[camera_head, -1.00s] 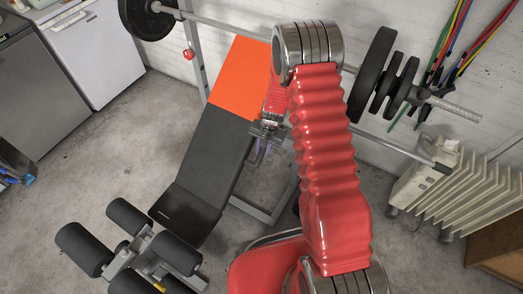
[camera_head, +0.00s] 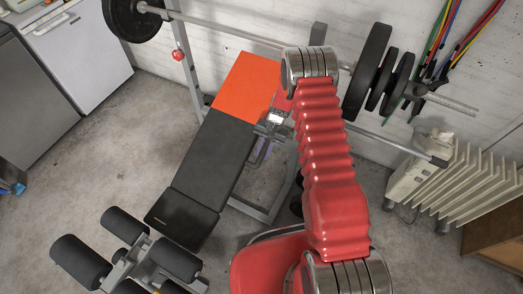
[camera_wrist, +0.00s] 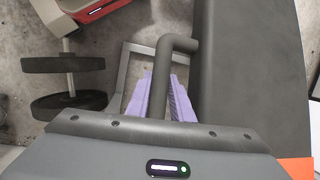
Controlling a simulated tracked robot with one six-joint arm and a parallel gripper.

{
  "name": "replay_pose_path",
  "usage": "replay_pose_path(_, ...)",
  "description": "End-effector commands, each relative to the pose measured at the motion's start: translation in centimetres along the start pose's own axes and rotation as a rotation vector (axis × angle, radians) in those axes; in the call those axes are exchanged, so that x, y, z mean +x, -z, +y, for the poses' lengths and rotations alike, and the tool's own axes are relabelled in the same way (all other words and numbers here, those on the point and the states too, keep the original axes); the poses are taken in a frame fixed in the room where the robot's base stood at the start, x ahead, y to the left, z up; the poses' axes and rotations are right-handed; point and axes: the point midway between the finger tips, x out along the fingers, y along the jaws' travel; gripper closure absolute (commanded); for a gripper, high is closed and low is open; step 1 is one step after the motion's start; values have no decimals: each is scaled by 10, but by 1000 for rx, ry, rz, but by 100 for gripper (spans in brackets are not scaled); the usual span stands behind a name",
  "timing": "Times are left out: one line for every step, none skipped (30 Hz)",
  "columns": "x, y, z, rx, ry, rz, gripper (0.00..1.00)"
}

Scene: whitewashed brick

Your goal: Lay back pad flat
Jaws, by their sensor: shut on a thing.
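The weight bench has a long back pad (camera_head: 215,160), black with an orange upper end (camera_head: 246,85). Its black seat (camera_head: 182,216) is at the lower end. The pad slopes away from the seat; I cannot tell its exact angle. My gripper (camera_head: 260,152) is at the pad's right side, partly hidden by my red arm. In the wrist view, the purple fingers of my gripper (camera_wrist: 164,102) are shut on a bent grey handle (camera_wrist: 178,45) beside the dark pad (camera_wrist: 250,80). The handle's end reaches the pad's edge.
A barbell (camera_head: 235,33) on a rack crosses behind the pad, with dark plates (camera_head: 370,65) at right. Black foam rollers (camera_head: 82,262) stand before the seat. A white radiator (camera_head: 455,185) stands at right, cabinets (camera_head: 85,50) at left.

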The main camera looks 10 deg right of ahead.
Motion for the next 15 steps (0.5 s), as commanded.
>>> replay_pose_path(0,0,-1,-4,1,1,100)
replay_pose_path(0,1,-1,-4,1,2,100)
replay_pose_path(-1,1,-1,-3,2,2,100)
replay_pose_path(-1,1,-1,-3,2,2,100)
replay_pose_path(-1,1,-1,-2,2,2,100)
replay_pose_path(-1,1,0,-1,3,2,100)
replay_pose_path(-1,2,0,-1,3,3,100)
replay_pose_path(-2,2,0,0,3,3,78)
replay_pose_path(-2,2,0,0,3,3,75)
replay_pose_path(-2,2,0,1,4,3,73)
replay_pose_path(-2,2,1,2,4,3,71)
replay_pose_path(-2,2,1,3,4,3,68)
replay_pose_path(-2,2,1,3,4,3,66)
replay_pose_path(-2,2,2,4,4,3,64)
replay_pose_path(-2,2,2,4,4,3,61)
